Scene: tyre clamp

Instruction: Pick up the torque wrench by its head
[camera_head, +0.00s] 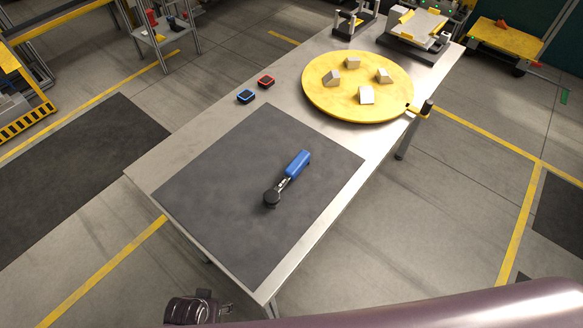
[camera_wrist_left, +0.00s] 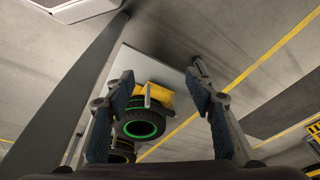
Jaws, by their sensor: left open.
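The torque wrench lies flat on the dark mat (camera_head: 230,170) in the head view. Its blue handle (camera_head: 298,164) points up and to the right. Its round black head (camera_head: 271,197) is at the lower left end. My left gripper (camera_wrist_left: 158,76) shows in the left wrist view with its two blue-padded fingers wide apart and nothing between them. My right gripper is not seen in either view.
The mat covers the near end of the grey table (camera_head: 146,174). A yellow round plate (camera_head: 325,100) with several pale blocks stands beyond it. A blue-edged box (camera_head: 245,97) and a red-edged box (camera_head: 266,82) sit near the left edge. A green-ringed tyre (camera_wrist_left: 139,124) shows beyond my left fingers.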

